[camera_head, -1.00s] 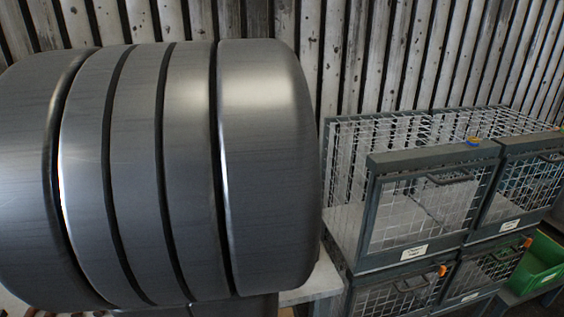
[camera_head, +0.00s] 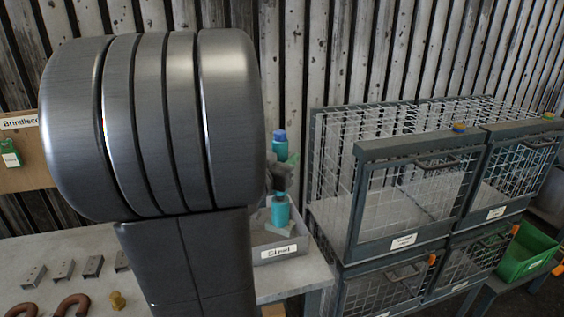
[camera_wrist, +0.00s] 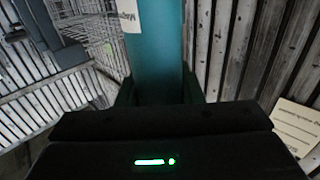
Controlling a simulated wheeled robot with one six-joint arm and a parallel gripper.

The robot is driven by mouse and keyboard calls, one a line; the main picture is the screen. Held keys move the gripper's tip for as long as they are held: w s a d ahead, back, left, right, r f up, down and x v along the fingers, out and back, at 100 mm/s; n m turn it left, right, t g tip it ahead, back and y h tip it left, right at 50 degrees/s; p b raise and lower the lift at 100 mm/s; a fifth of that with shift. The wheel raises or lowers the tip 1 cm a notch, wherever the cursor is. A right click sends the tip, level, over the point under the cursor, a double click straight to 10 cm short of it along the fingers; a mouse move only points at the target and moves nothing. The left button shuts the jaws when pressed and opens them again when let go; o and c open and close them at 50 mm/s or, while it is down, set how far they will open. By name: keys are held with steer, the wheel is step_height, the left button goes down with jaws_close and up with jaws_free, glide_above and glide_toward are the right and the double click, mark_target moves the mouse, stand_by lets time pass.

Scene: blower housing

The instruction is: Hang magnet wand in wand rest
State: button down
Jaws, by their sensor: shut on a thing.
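The magnet wand is a teal cylinder with a blue top (camera_head: 280,147). In the head view it stands roughly upright above the grey bin, partly covered by my gripper (camera_head: 281,178). In the wrist view the teal wand (camera_wrist: 157,45) rises between the two dark fingers of my gripper (camera_wrist: 159,92), with part of a white label showing. My gripper is shut on the wand. My arm hides much of the left and middle of the head view. I cannot make out the wand rest in either view.
A grey bin labelled "Steel" (camera_head: 279,251) stands on the bench (camera_head: 40,250). Metal brackets (camera_head: 62,269) and horseshoe magnets (camera_head: 73,305) lie at left. Wire cages (camera_head: 415,190) and a green bin (camera_head: 526,256) stand at right. A board with a sign (camera_head: 20,122) is at far left.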

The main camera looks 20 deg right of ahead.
steer(key=w, duration=0.9)
steer(key=shift+w+a, duration=0.15)
stand_by(0.4)
steer(key=shift+f, duration=0.15)
steer(key=c, duration=0.9)
jaws_free()
steer(key=b+v, duration=0.2)
steer(key=v, duration=1.2)
steer(key=shift+w, duration=0.1)
